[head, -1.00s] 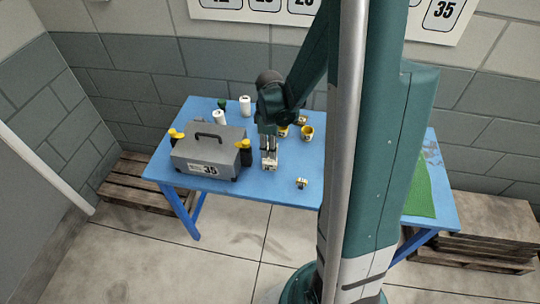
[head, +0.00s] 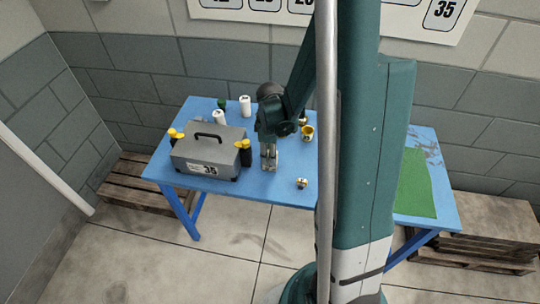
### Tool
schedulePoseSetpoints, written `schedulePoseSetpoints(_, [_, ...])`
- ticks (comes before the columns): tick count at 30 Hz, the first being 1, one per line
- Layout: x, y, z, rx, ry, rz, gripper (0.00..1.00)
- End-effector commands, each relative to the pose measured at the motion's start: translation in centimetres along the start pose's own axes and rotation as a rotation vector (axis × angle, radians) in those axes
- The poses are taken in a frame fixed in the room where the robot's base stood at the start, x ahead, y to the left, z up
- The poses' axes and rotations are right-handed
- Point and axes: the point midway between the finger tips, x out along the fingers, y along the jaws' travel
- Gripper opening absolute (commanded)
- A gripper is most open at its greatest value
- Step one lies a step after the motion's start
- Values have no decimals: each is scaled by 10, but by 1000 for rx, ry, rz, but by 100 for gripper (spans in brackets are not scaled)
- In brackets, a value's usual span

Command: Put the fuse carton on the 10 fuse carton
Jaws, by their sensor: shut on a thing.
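My gripper (head: 268,165) points down over the front middle of the blue table, just right of the grey toolbox. It is shut on a small pale thing at its fingertips, which I take to be the fuse carton; the fingers hide most of it. I cannot tell whether it touches the tabletop. A small white and yellow item (head: 302,183) sits near the table's front edge, right of my gripper. It is too small to read, and I cannot tell whether it is the 10 fuse carton.
The grey toolbox (head: 216,158) marked 35 stands close left, with yellow-topped black bottles (head: 244,155) beside it. White rolls (head: 245,105) and a yellow cup (head: 308,134) are farther back. A green mat (head: 415,185) lies right on the blue table (head: 278,190). My arm hides the table's middle right.

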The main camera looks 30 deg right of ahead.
Motion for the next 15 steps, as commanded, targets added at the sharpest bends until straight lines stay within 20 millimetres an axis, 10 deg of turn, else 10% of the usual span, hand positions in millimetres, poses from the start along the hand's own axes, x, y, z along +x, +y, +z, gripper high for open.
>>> schedulePoseSetpoints(5, [4, 0, 0, 0, 0, 0, 11])
schedulePoseSetpoints(9, [3, 0, 0, 0, 0, 0, 39])
schedulePoseSetpoints(15, [3, 0, 0, 0, 0, 0, 39])
